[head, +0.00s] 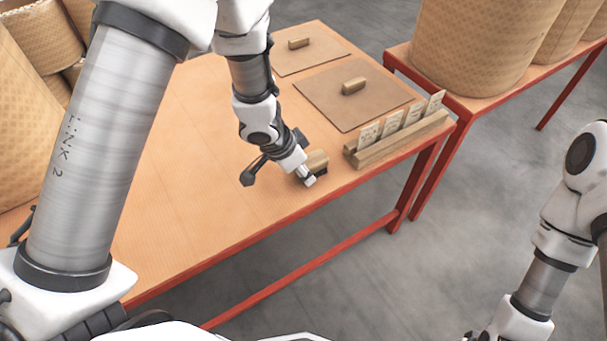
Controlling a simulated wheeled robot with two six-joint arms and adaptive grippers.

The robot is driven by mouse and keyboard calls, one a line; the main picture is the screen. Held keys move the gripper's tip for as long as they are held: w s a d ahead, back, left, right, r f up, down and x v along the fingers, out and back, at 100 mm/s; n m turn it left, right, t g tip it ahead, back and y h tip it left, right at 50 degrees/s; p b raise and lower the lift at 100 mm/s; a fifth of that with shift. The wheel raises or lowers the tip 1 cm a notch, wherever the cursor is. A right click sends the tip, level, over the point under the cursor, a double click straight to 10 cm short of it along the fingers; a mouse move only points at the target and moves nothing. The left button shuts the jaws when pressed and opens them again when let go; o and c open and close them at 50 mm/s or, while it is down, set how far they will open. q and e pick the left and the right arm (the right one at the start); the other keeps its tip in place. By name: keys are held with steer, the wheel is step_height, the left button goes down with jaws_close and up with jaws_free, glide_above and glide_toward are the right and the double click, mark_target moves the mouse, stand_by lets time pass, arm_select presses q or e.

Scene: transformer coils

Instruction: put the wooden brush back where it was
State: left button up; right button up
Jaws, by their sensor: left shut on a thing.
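The wooden brush (318,160) is a small tan block with a dark underside, low at the table's front edge, left of the card holder. My left gripper (307,179) is shut on it, with the fingers pointing down. The fingers hide part of the brush. I cannot tell whether the brush touches the table top. My right arm comes in at the lower right, off the table. Its gripper's fingers are out of the picture.
A wooden holder with several upright cards (400,138) stands just right of the brush. Two brown boards (350,112) with small wooden blocks lie behind. Large tan coils (480,45) stand on a second red-legged table. The orange table (190,190) is clear left of the gripper.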

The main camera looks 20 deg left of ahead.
arm_select(q)
steer(key=shift+s+r, duration=0.1)
steer(key=shift+r, duration=0.05)
steer(key=shift+f, duration=0.2)
steer(key=o, duration=1.1)
steer(key=shift+r+p, duration=0.3)
steer(key=shift+r, duration=0.1)
steer(key=p+v, duration=0.5)
steer(key=v, duration=0.6)
steer(key=shift+s+r+p, duration=0.15)
steer(key=shift+r+p, duration=0.1)
steer(key=shift+p, duration=0.05)
